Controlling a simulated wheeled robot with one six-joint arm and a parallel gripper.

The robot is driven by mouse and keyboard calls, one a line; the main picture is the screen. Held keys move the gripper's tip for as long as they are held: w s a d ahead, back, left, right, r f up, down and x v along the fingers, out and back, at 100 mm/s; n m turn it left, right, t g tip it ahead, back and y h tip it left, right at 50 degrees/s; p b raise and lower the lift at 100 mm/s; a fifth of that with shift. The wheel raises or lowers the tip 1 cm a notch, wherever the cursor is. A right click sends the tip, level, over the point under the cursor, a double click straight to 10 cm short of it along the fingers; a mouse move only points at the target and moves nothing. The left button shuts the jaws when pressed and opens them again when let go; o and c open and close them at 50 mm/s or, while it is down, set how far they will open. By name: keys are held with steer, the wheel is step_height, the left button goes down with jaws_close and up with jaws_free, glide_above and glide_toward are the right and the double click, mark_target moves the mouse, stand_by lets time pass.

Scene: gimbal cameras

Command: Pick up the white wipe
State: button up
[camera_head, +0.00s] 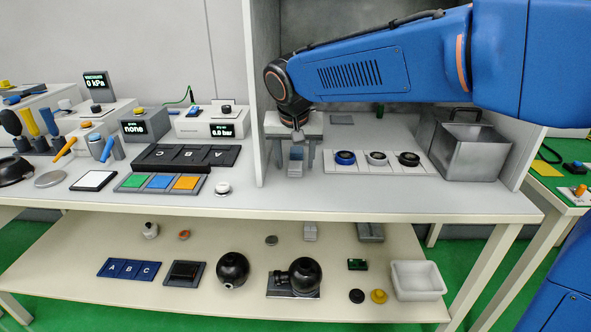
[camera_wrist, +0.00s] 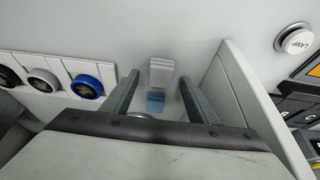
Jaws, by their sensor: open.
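A small white folded piece, which looks like the white wipe (camera_wrist: 161,71), lies on the pale tabletop in the wrist view. It shows faint bands, and a small blue piece (camera_wrist: 155,103) is next to it. My gripper (camera_wrist: 159,79) is open, with one dark finger on either side of these pieces and a gap to each. In the head view my gripper (camera_head: 295,167) points down inside the bay, and the blue piece (camera_head: 296,153) shows between its fingers. I cannot tell the exact height of the fingertips above the table.
A grey upright panel (camera_wrist: 233,90) stands close beside one finger in the wrist view. A white holder (camera_head: 333,169) with blue, white and black rings lies to the right. A grey metal bin (camera_head: 470,150) stands farther right. A white round button (camera_head: 222,188) is beyond the panel.

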mark_target(297, 167)
steer(key=shift+x, duration=0.75)
steer(key=c, duration=1.1)
steer(key=shift+d+r, duration=0.15)
steer(key=shift+r, duration=0.1)
step_height(297, 167, up, 7)
steer(key=shift+f, duration=0.15)
steer(key=d, duration=1.9)
steer(key=shift+s+d+f, duration=0.1)
steer(key=shift+s+d, duration=0.25)
steer(key=shift+d, duration=0.05)
